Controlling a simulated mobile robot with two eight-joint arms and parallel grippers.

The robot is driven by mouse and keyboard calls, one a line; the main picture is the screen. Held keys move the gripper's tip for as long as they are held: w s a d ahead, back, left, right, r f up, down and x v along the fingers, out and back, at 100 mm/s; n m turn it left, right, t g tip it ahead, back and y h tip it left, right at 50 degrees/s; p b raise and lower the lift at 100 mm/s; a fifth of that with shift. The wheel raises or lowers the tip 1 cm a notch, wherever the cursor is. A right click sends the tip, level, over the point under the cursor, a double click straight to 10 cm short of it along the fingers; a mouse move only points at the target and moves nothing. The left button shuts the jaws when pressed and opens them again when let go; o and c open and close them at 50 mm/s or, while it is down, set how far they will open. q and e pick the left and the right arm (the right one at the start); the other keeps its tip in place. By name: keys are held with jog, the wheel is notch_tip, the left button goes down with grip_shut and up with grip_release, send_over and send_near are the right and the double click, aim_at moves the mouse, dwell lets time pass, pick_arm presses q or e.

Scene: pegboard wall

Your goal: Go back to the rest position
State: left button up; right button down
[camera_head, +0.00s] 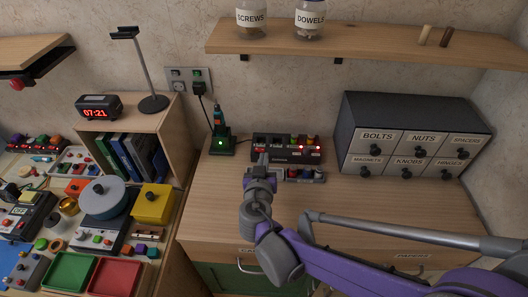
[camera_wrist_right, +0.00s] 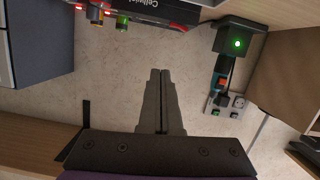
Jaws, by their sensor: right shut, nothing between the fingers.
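My right gripper (camera_head: 262,160) reaches over the wooden desk in the head view, its tip in front of a dark box with coloured buttons and a red light (camera_head: 288,148). In the right wrist view the two fingers of my right gripper (camera_wrist_right: 160,72) lie side by side, closed, with nothing between them. The same dark box (camera_wrist_right: 155,14) shows at the top of that view, apart from the fingers. My left gripper is not in view.
A drawer cabinet (camera_head: 412,135) with labelled drawers stands at the right. A green-lit charger (camera_head: 222,143) stands left of the box. A shelf (camera_head: 365,40) with jars hangs above. The left table is crowded, with a red tray (camera_head: 115,277) in front. Bare desk lies left of my right arm.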

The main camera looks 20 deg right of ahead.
jog(key=shift+s+a, duration=0.1)
jog(key=shift+s, duration=0.1)
dwell(0.4)
jog(key=s+f+g, duration=0.1)
jog(key=s, duration=0.2)
jog(key=s+d+f+g+y+p, duration=0.1)
jog(key=s+g, duration=0.1)
jog(key=s, duration=0.2)
jog(key=s+f+n+g+y, duration=0.1)
jog(key=s+g, duration=0.1)
jog(key=s, duration=0.2)
jog(key=shift+d+f+p, duration=0.2)
jog(key=shift+d+p, duration=0.1)
jog(key=shift+d, duration=0.1)
jog(key=s+a+y, duration=0.1)
jog(key=s+a+f+n+g+y, duration=0.1)
jog(key=s, duration=0.1)
jog(key=s+a+f, duration=0.1)
jog(key=s, duration=0.1)
jog(key=shift+s+n+g+y+p, duration=0.25)
jog(key=shift+n+g+y+p, duration=0.1)
jog(key=shift+n+g+y, duration=0.05)
jog(key=s+a+n+g+y, duration=0.1)
jog(key=s+a+n+y, duration=0.1)
jog(key=s+a, duration=0.2)
jog(key=shift+a+f+y, duration=0.2)
jog(key=shift+f+y, duration=0.1)
jog(key=shift+y, duration=0.1)
